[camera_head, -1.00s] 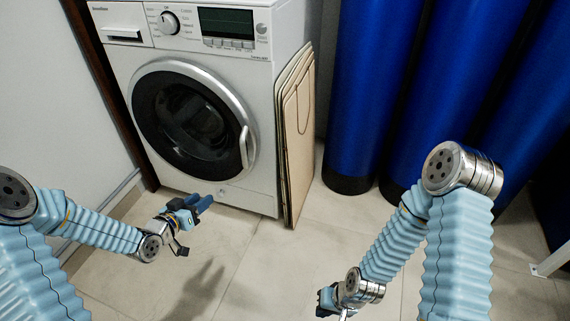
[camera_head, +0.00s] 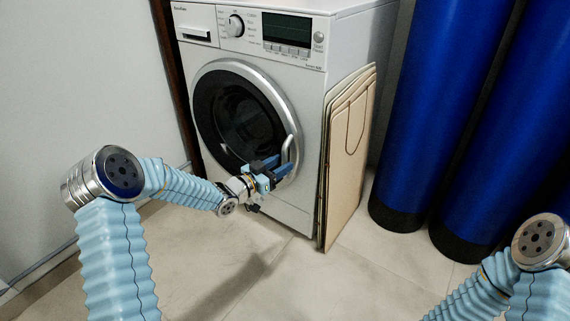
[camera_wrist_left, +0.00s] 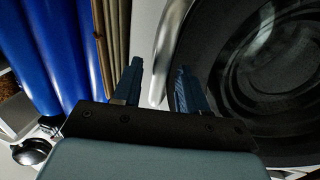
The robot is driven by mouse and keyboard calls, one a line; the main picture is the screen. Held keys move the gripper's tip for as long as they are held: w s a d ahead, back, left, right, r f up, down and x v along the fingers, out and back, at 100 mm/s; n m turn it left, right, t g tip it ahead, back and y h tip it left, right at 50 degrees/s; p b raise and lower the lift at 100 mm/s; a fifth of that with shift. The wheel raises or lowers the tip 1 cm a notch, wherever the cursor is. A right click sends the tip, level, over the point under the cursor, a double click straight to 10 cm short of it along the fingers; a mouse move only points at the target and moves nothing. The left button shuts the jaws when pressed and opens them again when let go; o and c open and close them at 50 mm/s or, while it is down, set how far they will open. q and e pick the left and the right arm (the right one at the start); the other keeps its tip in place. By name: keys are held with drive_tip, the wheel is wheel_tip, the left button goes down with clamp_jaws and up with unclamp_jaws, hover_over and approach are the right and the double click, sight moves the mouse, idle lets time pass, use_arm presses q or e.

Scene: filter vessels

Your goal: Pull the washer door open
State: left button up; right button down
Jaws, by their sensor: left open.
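The white washer (camera_head: 315,140) stands against the wall in the head view. Its round door (camera_head: 228,112), with dark glass and a silver rim, looks closed. The curved silver door handle (camera_head: 287,150) is on the door's right side. My left gripper (camera_head: 272,168) is open in front of the handle, its blue fingers covering part of the lower rim. In the left wrist view, the handle (camera_wrist_left: 158,80) shows between the two open fingers (camera_wrist_left: 160,88), with nothing gripped. I cannot tell whether a finger touches it. My right gripper is out of view.
Folded tan boards (camera_head: 346,155) lean against the washer's right side. Tall blue vessels (camera_head: 437,105) with black bases stand to the right. The tiled floor (camera_head: 305,285) in front is clear. A wall is close on the left.

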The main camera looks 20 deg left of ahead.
use_arm(q)
drive_tip(key=shift+x, duration=1.15)
clamp_jaws()
